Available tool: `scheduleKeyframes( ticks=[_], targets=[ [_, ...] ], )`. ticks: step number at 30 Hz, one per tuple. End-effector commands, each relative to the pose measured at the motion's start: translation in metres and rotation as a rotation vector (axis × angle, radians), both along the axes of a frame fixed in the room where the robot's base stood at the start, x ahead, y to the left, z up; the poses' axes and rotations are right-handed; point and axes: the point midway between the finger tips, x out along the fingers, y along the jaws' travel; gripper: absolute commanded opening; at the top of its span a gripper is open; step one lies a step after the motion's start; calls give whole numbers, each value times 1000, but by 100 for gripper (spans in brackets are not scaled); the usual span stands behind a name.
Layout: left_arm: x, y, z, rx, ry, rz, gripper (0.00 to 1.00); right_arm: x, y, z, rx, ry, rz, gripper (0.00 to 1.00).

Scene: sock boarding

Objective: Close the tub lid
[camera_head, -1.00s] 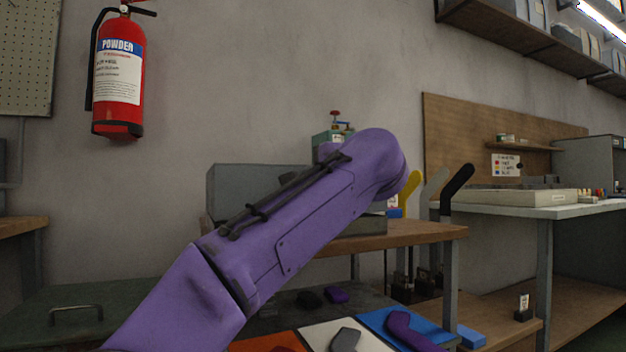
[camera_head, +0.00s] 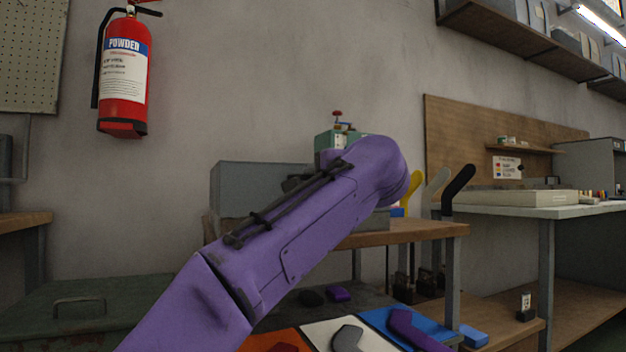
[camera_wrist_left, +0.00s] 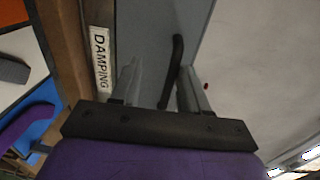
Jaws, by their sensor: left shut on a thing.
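A grey tub (camera_head: 238,190) stands on the wooden bench behind my purple left arm in the head view; the arm hides part of it. In the left wrist view a flat grey panel (camera_wrist_left: 145,40) lies in front of my left gripper (camera_wrist_left: 160,85), beside a white label reading "DAMPING" (camera_wrist_left: 101,60). A dark bar-like handle (camera_wrist_left: 176,55) stands between the two grey fingers, and the gripper is shut on it. How far the lid is open cannot be told. My left gripper is hidden behind its arm in the head view. My right gripper is not in view.
A dark green chest with a handle (camera_head: 80,308) is at the lower left. Orange, white and blue panels (camera_head: 375,322) with sock shapes lie below the arm. A fire extinguisher (camera_head: 124,75) hangs on the wall.

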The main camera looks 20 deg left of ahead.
Motion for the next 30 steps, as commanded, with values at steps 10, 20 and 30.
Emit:
scheduleKeyframes(
  ticks=[10, 20, 30],
  targets=[
    [0, -2, 0, 0, 3, -3, 38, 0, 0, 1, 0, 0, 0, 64],
    [-13, -10, 2, 3, -2, -2, 38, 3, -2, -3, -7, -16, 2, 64],
    [-71, -59, 10, 2, -3, -2, 38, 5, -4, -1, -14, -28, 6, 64]
  ],
)
